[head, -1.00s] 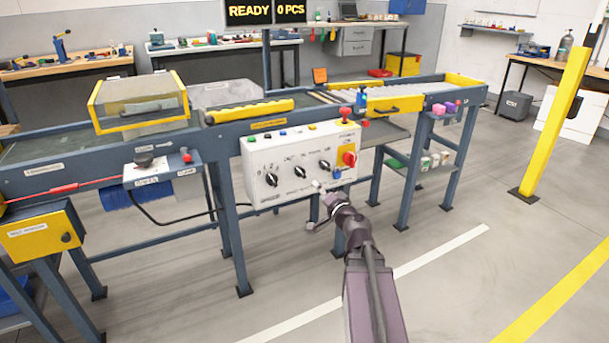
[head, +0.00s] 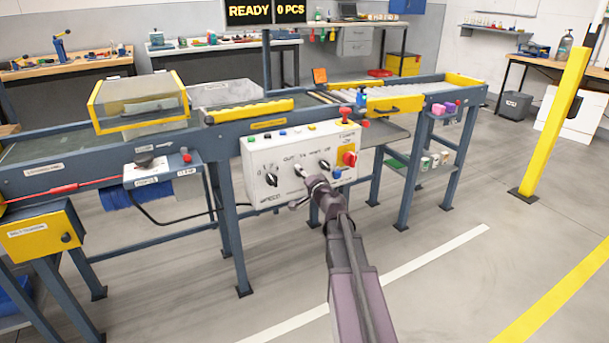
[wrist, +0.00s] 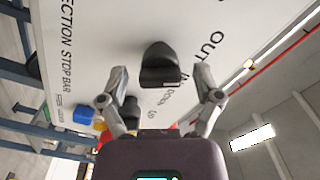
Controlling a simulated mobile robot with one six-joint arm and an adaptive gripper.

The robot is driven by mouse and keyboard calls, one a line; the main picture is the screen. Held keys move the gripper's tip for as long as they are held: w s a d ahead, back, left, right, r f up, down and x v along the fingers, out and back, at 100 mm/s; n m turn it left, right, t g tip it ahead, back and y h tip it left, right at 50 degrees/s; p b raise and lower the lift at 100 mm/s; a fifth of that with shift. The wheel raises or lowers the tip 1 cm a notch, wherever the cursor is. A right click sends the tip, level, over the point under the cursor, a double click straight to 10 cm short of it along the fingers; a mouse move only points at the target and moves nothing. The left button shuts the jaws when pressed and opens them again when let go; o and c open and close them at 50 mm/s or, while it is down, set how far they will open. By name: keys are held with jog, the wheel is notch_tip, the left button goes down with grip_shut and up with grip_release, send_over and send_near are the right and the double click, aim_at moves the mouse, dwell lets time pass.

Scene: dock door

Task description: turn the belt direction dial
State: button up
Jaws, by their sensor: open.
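The white control panel (head: 258,158) on the front of the conveyor carries black dials. The left dial (head: 271,180) is clear of my gripper, and the middle dial (head: 299,171) is just beyond the fingertips. My gripper (head: 309,182) is open in front of the panel, covering part of its lower edge. In the wrist view a black dial (wrist: 160,66) sits between the two spread fingers, with a visible gap on each side. Lettering reading "OUT" and "ECTION STOP BAR" shows near it. Which label names this dial I cannot tell.
A red knob on a yellow plate (head: 349,158) and a blue button (head: 337,173) sit to the right on the panel. A red mushroom button (head: 345,124) stands on top. Another dark knob (wrist: 130,107) is close to one finger. Floor in front is clear.

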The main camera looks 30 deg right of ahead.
grip_shut()
jog(key=shift+d, duration=0.15)
jog(key=shift+m, duration=0.3)
jog(key=m, duration=0.4)
jog(key=shift+a+m, duration=0.2)
jog(key=shift+m, duration=0.2)
jog(key=m, duration=0.6)
jog(key=shift+w+f+m, duration=0.1)
jog(key=shift+m, duration=0.2)
